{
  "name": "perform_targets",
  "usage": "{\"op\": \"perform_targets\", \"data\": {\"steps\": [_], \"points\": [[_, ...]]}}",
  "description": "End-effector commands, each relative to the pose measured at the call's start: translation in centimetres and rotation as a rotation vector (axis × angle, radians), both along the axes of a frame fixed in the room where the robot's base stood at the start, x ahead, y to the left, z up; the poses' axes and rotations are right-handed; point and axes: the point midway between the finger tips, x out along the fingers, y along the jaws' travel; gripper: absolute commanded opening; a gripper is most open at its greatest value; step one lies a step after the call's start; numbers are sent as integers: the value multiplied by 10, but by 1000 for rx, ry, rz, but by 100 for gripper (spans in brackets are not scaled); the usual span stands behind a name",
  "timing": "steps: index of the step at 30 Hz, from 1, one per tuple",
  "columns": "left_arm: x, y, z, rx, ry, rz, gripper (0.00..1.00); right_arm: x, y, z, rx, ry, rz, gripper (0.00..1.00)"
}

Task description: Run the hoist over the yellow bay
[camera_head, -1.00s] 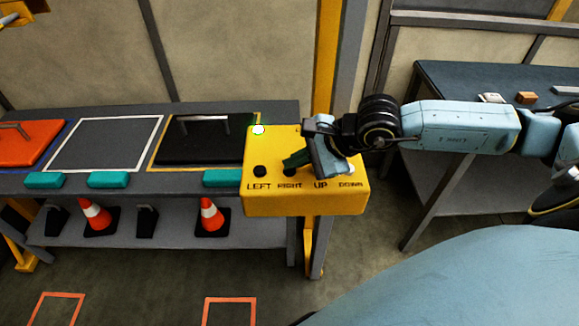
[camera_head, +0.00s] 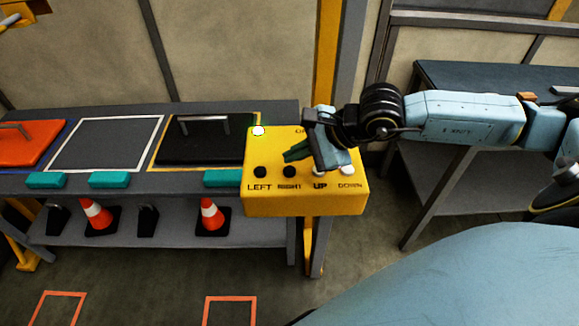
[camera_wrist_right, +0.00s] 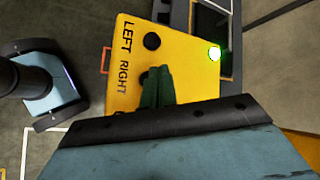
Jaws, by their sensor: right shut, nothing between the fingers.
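The yellow control box (camera_head: 304,200) has black LEFT (camera_head: 260,172) and RIGHT (camera_head: 289,172) buttons and pale UP (camera_head: 319,172) and DOWN (camera_head: 347,170) buttons. Its corner lamp (camera_head: 258,131) glows. My right gripper (camera_head: 297,153) is shut and empty, its green tips above the box near RIGHT. In the right wrist view, the tips (camera_wrist_right: 155,86) partly cover the RIGHT button (camera_wrist_right: 145,78). The yellow-outlined bay (camera_head: 156,155) holds a black handled plate (camera_head: 205,150). A yellow piece, perhaps the hoist (camera_head: 22,10), is cut off at the upper left. My left gripper is not in view.
A white-outlined bay (camera_head: 105,144) is empty. An orange handled plate (camera_head: 30,146) lies at the bench's left. Teal blocks (camera_head: 109,180) line the front edge. Cones (camera_head: 212,215) stand on the lower shelf. A yellow post (camera_head: 327,60) rises behind the box.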

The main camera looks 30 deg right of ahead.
Motion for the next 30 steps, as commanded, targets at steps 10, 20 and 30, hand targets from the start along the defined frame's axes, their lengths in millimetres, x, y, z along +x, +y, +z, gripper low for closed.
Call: {"op": "perform_targets", "data": {"steps": [10, 20, 30], "points": [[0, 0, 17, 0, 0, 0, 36, 0, 0, 38, -1, -3, 0, 0], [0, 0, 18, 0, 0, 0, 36, 0, 0, 42, -1, -1, 0, 0], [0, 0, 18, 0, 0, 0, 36, 0, 0, 42, 0, -1, 0, 0]]}}
